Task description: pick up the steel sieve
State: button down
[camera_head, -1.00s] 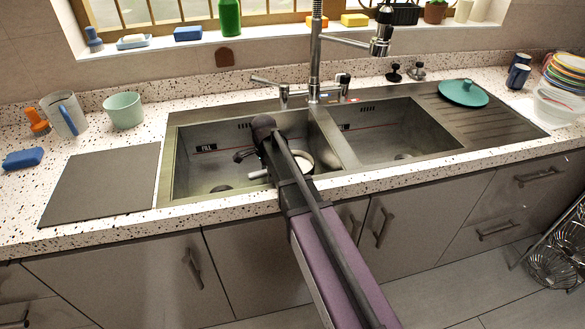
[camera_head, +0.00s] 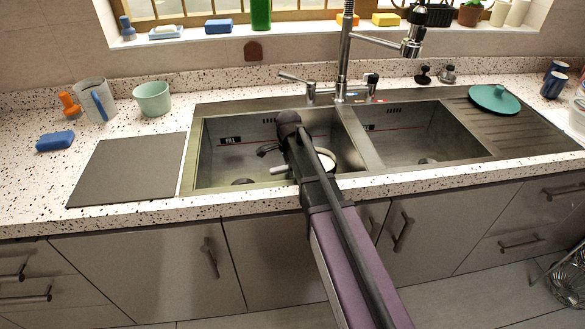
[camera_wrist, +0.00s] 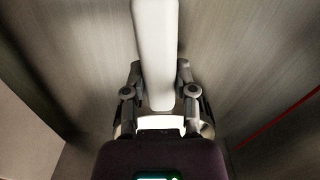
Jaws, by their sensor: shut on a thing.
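The steel sieve (camera_head: 326,161) is in the left basin of the sink, partly behind my arm. Its round, pale rim shows to the right of the arm, and a pale handle shows to the left. In the wrist view a pale, smooth bar, which looks like the sieve's handle (camera_wrist: 155,30), runs between the fingers of my gripper (camera_wrist: 158,72). The fingers are closed on it from both sides. I cannot tell whether the sieve touches the basin floor.
The left basin (camera_head: 225,165) has steel walls close around my gripper. A tall tap (camera_head: 343,60) stands behind the divider. A dark mat (camera_head: 130,170) lies left of the sink. A teal lid (camera_head: 493,98) lies on the right drainboard.

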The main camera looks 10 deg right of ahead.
jog(key=shift+r+p, duration=0.3)
jog(key=shift+r, duration=0.1)
jog(key=shift+r+p, duration=4.45)
jog(key=shift+r+p, duration=0.3)
notch_tip(320, 180, up, 21)
jog(key=p, duration=2)
jog(key=shift+f+p, duration=0.2)
jog(key=shift+p, duration=0.15)
jog(key=shift+s, duration=0.1)
